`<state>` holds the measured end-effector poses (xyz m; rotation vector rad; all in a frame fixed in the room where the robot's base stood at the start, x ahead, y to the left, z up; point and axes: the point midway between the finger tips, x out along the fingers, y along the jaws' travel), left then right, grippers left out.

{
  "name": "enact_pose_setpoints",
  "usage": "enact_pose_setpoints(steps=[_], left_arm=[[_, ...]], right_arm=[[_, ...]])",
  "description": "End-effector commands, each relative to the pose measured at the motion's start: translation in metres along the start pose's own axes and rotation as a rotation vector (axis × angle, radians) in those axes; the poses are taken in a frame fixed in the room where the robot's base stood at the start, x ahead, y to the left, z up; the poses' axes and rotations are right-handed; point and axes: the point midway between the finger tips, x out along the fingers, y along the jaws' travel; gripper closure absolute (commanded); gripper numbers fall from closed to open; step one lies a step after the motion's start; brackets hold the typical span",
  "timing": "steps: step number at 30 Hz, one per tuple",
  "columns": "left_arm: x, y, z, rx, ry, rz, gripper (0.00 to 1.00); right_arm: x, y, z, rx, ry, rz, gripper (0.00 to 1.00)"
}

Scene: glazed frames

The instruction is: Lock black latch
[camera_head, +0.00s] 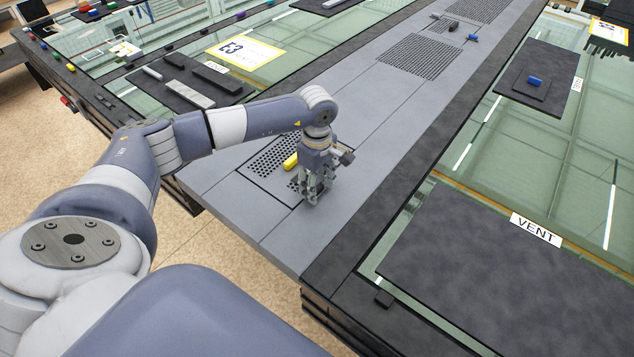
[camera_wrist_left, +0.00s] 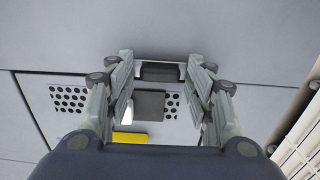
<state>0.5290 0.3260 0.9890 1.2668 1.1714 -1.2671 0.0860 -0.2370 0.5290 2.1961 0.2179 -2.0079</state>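A small black latch (camera_wrist_left: 160,72) shows in the left wrist view at the edge of a perforated panel. It lies between the fingertips of my left gripper (camera_wrist_left: 160,62), with a gap on each side. A dark grey square block (camera_wrist_left: 149,105) sits just below it in that view, on the panel. In the head view my left gripper (camera_head: 313,196) points down close over the panel, and its fingers hide the latch there. The left gripper is open; I cannot tell whether it touches the latch. My right gripper is not in view.
A yellow piece (camera_head: 290,161) sits on the perforated panel (camera_head: 268,160) beside my gripper; it also shows in the wrist view (camera_wrist_left: 130,138). Loose dark and grey bars lie on a black plate (camera_head: 180,100). A "VENT" panel (camera_head: 480,270) is at right.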

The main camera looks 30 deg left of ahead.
Motion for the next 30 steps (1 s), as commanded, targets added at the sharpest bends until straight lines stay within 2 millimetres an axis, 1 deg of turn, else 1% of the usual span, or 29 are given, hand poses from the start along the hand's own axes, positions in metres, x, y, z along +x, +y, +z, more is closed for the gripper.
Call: enact_pose_setpoints(steps=[1, 2, 3, 4, 11, 17, 23, 30], left_arm=[[0.000, 0.000, 0.000, 0.000, 0.000, 0.000, 0.71], [0.000, 0.000, 0.000, 0.000, 0.000, 0.000, 0.77], [0.000, 0.000, 0.000, 0.000, 0.000, 0.000, 0.86], [0.000, 0.000, 0.000, 0.000, 0.000, 0.000, 0.88], [0.000, 0.000, 0.000, -0.007, -0.001, 0.001, 0.87], [0.001, 0.001, 0.000, -0.064, -0.001, 0.002, 0.87], [0.003, 0.001, 0.000, -0.193, -0.001, 0.002, 0.87], [0.003, 0.001, 0.000, -0.412, -0.001, 0.003, 0.87]], right_arm=[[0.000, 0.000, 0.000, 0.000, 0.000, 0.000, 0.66], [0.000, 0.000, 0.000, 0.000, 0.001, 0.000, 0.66], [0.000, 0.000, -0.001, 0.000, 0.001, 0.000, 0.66], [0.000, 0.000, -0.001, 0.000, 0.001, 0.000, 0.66], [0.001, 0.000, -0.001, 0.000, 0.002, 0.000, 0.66], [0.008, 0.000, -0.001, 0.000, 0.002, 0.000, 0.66], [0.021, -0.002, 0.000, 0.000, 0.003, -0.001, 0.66], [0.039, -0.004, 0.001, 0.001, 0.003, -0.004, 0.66]])
